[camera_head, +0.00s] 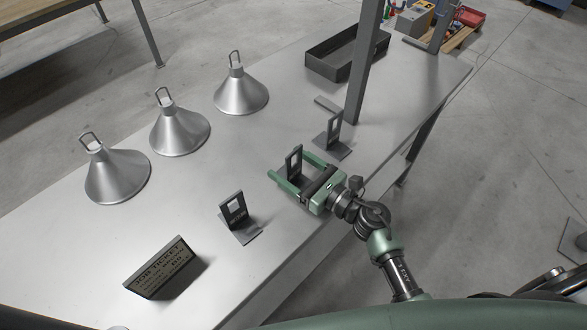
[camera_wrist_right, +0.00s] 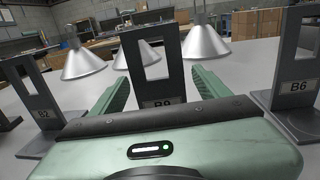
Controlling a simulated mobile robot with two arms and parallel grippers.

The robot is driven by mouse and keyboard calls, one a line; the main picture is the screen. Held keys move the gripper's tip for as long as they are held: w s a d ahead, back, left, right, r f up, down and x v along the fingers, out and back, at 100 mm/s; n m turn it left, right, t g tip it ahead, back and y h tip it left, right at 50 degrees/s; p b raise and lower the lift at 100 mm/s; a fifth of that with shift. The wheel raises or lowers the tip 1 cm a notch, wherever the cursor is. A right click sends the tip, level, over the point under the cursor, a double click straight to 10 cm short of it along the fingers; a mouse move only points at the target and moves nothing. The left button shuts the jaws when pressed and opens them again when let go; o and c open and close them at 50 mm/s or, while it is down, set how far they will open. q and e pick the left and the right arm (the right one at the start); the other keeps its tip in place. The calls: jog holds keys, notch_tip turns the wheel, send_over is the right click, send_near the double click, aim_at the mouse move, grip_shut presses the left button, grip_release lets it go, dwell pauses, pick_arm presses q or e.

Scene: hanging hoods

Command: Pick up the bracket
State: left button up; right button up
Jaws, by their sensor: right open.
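Three dark upright brackets with rectangular windows stand on the metal table. The middle bracket (camera_head: 295,153), labelled B9 in the right wrist view (camera_wrist_right: 158,75), stands between the fingers of my right gripper (camera_head: 289,163). The gripper is open, with one finger on each side; in the right wrist view (camera_wrist_right: 161,88) gaps show between the fingers and the bracket. The bracket's foot is mostly hidden by the gripper. The left bracket (camera_head: 236,211) reads B2 in the wrist view (camera_wrist_right: 42,100). The right bracket (camera_head: 333,132) reads B6 there (camera_wrist_right: 297,80). My left gripper is not in view.
Three silver cone hoods with loop handles, such as the nearest (camera_head: 117,178), stand along the table's far side. A job ticket sign (camera_head: 160,267) stands at the near left. A grey post (camera_head: 365,65) rises behind the right bracket, beside a dark tray (camera_head: 345,57).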

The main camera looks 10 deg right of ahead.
jog(key=shift+x, duration=1.05)
jog(key=c, duration=1.5)
grip_shut()
jog(key=shift+r, duration=0.1)
